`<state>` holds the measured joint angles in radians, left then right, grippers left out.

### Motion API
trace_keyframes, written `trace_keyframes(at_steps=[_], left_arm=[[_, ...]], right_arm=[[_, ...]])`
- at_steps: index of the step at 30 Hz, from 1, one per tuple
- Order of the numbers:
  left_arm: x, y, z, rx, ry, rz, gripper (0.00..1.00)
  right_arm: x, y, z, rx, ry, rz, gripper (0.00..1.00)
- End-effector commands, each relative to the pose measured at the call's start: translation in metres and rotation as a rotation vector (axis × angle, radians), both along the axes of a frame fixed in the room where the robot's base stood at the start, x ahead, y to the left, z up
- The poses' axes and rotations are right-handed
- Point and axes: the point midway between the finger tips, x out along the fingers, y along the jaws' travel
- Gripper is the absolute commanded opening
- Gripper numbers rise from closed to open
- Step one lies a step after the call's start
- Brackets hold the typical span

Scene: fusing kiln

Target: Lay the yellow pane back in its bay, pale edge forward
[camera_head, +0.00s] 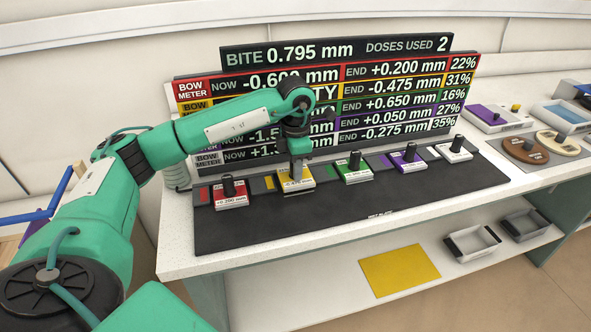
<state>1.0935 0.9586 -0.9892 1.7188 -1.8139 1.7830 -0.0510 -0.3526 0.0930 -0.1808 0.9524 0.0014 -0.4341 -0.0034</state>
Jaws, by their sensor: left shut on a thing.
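The yellow pane (296,184) is a small yellow piece with a pale, number-marked edge facing the front of the bench. It stands in the row on the dark slate (330,215), between the red pane (231,199) and the green pane (354,174). My left gripper (297,172) comes down from above and is shut on the yellow pane's upright knob, which its fingers mostly hide. I cannot tell whether the pane touches the slate or hangs just above it. My right gripper is not in view.
A purple pane (406,164) and a white pane (453,154) continue the row rightward. A meter board (345,55) stands behind. The slate's front is clear. On the lower shelf lie a yellow sheet (398,271) and grey trays (472,243). Brown and cream discs (525,150) sit far right.

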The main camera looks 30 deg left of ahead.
Motion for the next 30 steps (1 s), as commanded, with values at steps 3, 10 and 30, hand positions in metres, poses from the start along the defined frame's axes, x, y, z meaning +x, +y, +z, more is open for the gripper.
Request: trace_keyframes(at_steps=[3, 10, 30], left_arm=[[0.000, 0.000, -0.014, -0.001, 0.001, 0.000, 0.00], [0.000, 0.000, -0.015, -0.001, -0.001, 0.000, 0.00], [0.000, 0.000, -0.012, -0.001, -0.002, 0.000, 0.47]], right_arm=[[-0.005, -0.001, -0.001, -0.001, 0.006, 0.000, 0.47], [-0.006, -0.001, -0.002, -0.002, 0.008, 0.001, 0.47], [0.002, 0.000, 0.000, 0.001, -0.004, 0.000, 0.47]])
